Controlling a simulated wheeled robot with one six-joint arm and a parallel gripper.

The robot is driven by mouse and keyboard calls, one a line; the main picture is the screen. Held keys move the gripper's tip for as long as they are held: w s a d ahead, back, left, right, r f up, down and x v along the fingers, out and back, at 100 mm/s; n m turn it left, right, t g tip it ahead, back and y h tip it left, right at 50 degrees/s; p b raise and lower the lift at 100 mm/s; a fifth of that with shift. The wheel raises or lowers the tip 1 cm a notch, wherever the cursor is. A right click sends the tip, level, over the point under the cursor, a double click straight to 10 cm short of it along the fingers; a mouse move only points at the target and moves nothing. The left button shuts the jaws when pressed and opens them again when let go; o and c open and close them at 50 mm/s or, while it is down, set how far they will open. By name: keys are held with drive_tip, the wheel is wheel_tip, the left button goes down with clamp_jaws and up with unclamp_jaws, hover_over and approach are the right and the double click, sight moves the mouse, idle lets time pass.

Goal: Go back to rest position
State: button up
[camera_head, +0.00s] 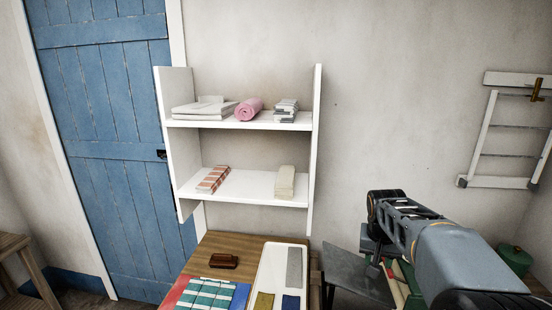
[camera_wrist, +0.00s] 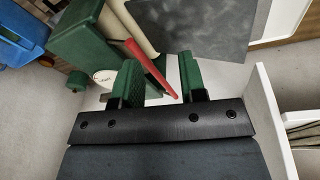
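My gripper (camera_wrist: 160,75) shows in the wrist view with its two green fingers apart. It is open and nothing sits between the fingers; a red rod (camera_wrist: 147,65) shows behind them. In the head view my arm reaches in from the lower right corner, raised in front of the wall, right of the wooden table. The gripper's fingers are hard to make out there.
A white shelf unit (camera_head: 240,123) holds folded cloths and a pink roll (camera_head: 248,109). Below it a wooden table (camera_head: 235,243) carries a brown brush (camera_head: 223,261), folded cloths and a white tray (camera_head: 274,260). A dark grey panel (camera_head: 352,272) stands near my arm.

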drive_tip(key=s+a+f+n+t, duration=0.1)
drive_tip(key=s+a, duration=0.3)
drive_tip(key=s, duration=0.4)
drive_tip(key=s+a+n+t+y, duration=0.1)
drive_tip(key=s+a+n, duration=0.1)
drive_tip(key=s+a, duration=0.3)
drive_tip(key=s, duration=0.3)
drive_tip(key=shift+s+f+n+t+y, duration=0.3)
drive_tip(key=shift+f+n, duration=0.05)
drive_tip(key=shift+n, duration=0.05)
drive_tip(key=shift+a, duration=0.1)
